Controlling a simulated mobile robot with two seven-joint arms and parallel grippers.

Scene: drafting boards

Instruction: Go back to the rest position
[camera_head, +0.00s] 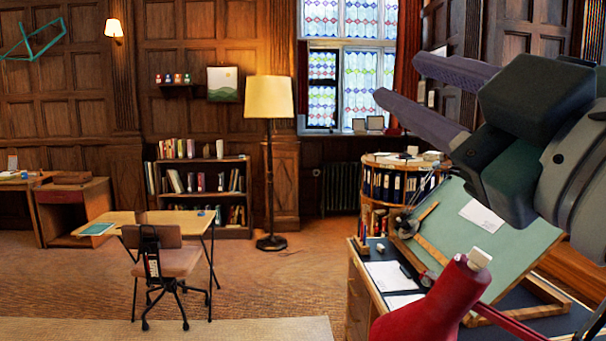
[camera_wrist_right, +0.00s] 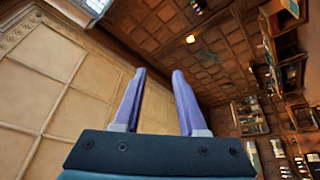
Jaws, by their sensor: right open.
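My right gripper (camera_head: 418,92) is raised high at the right of the head view, above the green drafting board (camera_head: 503,238). Its two purple fingers point left and stand apart with nothing between them. In the right wrist view the same gripper (camera_wrist_right: 158,76) is open and empty, with the panelled ceiling and walls behind it. My left gripper does not show in either view.
Below my right arm is a desk with papers (camera_head: 388,275) and a red object (camera_head: 440,300). A round bookcase (camera_head: 385,185) stands behind it. A floor lamp (camera_head: 269,100), a small table (camera_head: 180,222) and an office chair (camera_head: 165,262) stand further left. Carpet between is clear.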

